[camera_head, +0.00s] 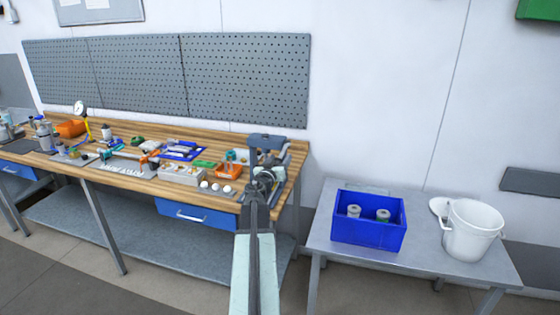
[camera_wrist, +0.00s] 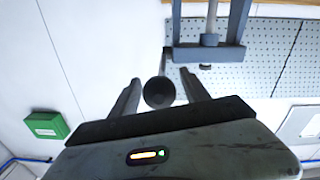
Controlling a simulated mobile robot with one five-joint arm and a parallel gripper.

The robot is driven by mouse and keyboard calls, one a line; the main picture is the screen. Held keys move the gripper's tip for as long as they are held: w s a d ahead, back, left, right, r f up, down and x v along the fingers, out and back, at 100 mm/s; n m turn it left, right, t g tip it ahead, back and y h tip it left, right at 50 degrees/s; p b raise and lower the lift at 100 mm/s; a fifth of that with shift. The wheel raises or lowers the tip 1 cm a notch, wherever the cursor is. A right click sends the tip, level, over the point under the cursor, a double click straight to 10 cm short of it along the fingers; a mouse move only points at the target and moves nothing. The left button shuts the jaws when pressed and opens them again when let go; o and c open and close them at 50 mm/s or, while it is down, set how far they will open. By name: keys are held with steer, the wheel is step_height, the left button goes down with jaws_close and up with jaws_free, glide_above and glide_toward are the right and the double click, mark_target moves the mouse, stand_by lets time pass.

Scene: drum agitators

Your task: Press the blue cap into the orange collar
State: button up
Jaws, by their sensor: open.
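A grey press (camera_head: 266,142) stands at the right end of the workbench, and its dark frame and ram also show at the top of the wrist view (camera_wrist: 209,40). A round black knob (camera_wrist: 159,92) on a thin lever shows in the wrist view. My gripper (camera_head: 264,178) is in front of the press. In the wrist view, its two fingers (camera_wrist: 160,78) are apart, with the knob between them in the picture; I cannot tell whether they touch it. I cannot make out the blue cap or the orange collar; my arm and gripper cover part of the press.
The wooden workbench (camera_head: 140,184) holds an orange tray (camera_head: 229,172), white balls (camera_head: 215,187) and several tools left of the press. At right, a metal table (camera_head: 380,257) carries a blue crate (camera_head: 368,236) and a white bucket (camera_head: 473,230). A pegboard (camera_head: 245,80) hangs behind.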

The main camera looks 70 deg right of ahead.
jaws_close()
stand_by(1.3)
